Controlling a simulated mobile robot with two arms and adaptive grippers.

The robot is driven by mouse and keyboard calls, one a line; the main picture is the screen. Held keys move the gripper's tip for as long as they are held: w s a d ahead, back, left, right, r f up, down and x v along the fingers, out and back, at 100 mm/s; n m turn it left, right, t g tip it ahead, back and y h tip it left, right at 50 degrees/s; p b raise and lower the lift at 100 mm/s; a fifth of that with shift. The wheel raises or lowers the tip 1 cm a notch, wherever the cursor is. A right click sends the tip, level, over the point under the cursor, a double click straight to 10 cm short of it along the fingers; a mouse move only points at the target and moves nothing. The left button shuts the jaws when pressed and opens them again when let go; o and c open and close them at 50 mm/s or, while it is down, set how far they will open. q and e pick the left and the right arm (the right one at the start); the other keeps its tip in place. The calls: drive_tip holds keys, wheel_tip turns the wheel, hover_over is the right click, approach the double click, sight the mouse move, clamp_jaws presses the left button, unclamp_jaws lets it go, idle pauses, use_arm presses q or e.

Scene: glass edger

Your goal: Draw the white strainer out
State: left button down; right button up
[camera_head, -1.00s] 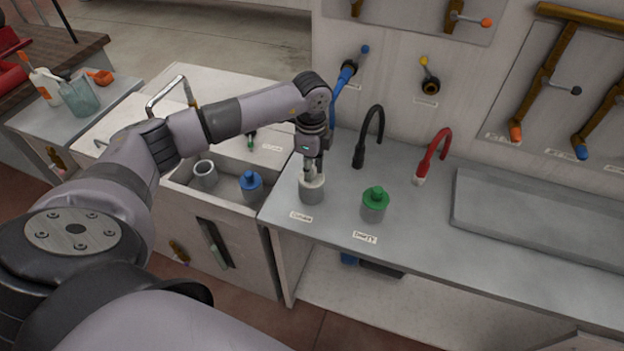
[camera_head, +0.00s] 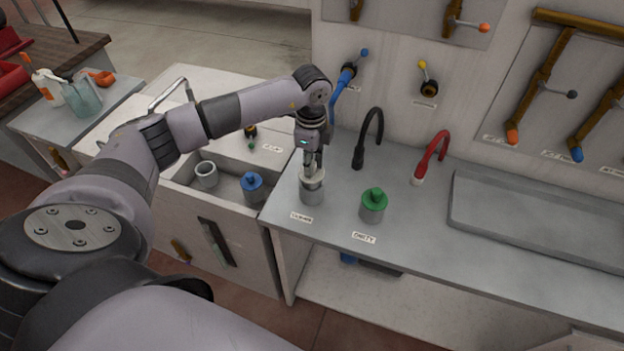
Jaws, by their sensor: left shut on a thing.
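The white strainer (camera_head: 313,181) shows as a pale rim at the top of a grey cylindrical housing (camera_head: 311,193), which stands on the metal counter behind a small label. My left gripper (camera_head: 313,172) points down from above and is shut on the white strainer. The strainer's lower part is hidden inside the housing, and the fingertips are too small to see in detail. My right gripper is not in view.
A green-capped grey housing (camera_head: 373,206) stands close by on the right. A black tap (camera_head: 370,137) and a red tap (camera_head: 431,157) rise behind. A blue-capped housing (camera_head: 252,188) and an open grey cup (camera_head: 206,174) sit in the basin at left.

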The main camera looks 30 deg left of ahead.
use_arm(q)
drive_tip(key=shift+r+p, duration=1.7)
drive_tip(key=shift+r, duration=0.9)
drive_tip(key=shift+r+p, duration=1.45)
drive_tip(key=shift+r, duration=0.6)
drive_tip(key=shift+f, duration=0.1)
